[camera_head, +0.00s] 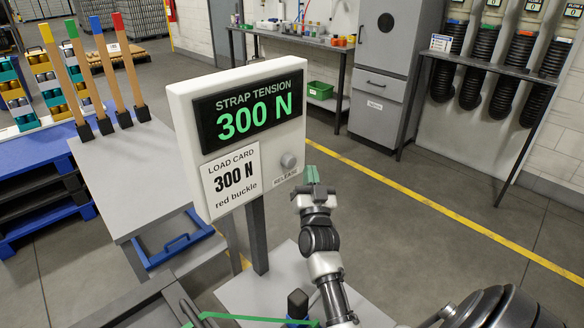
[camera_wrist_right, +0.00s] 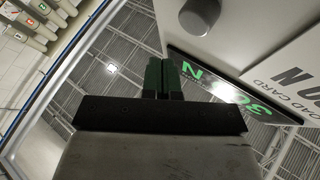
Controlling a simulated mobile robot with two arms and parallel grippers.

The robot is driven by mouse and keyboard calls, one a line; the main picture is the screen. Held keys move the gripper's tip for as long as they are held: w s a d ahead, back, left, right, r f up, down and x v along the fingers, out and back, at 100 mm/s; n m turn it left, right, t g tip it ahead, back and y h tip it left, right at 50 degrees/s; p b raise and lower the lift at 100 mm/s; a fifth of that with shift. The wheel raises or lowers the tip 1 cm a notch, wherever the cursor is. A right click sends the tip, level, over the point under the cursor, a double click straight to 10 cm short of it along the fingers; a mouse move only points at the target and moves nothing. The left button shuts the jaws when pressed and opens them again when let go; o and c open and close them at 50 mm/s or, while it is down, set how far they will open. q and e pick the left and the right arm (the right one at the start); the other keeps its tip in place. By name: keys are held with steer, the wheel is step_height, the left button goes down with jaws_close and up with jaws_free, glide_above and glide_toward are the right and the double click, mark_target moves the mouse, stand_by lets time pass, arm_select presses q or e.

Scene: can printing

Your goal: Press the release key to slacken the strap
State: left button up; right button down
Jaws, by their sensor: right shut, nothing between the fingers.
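The strap tension panel (camera_head: 245,125) stands on a dark post, its display reading 300 N in green. Its load card (camera_head: 232,180) reads 300 N, red buckle. The round grey release key (camera_head: 289,160) sits at the panel's lower right and also shows at the top of the right wrist view (camera_wrist_right: 199,14). My right gripper (camera_head: 312,174) is just right of and below the key in the head view; its green-tipped fingers (camera_wrist_right: 162,72) are shut and empty. A gap shows between fingertips and key in the wrist view. A green strap (camera_head: 250,318) runs along the bottom. My left gripper is not in view.
A grey table with a blue handle (camera_head: 174,240) stands left of the panel. Four-coloured posts with dark bases (camera_head: 105,126) stand on it. A workbench with a green bin (camera_head: 319,90) and a grey cabinet (camera_head: 383,70) are behind. Floor to the right is clear.

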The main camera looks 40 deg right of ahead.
mark_target(289, 162)
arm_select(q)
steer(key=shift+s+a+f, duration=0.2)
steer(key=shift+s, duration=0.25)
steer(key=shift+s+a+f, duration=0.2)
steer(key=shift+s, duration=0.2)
arm_select(e)
steer(key=w, duration=0.2)
steer(key=shift+w+a, duration=0.15)
steer(key=shift+w, duration=0.15)
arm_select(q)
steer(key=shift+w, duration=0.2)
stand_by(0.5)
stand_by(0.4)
arm_select(e)
steer(key=shift+w, duration=0.4)
arm_select(q)
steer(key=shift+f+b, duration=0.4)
steer(key=shift+b, duration=0.2)
arm_select(e)
steer(key=shift+w+a, duration=0.1)
steer(key=shift+w, duration=0.8)
stand_by(0.6)
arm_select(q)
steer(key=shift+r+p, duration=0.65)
arm_select(e)
steer(key=shift+s, duration=1.3)
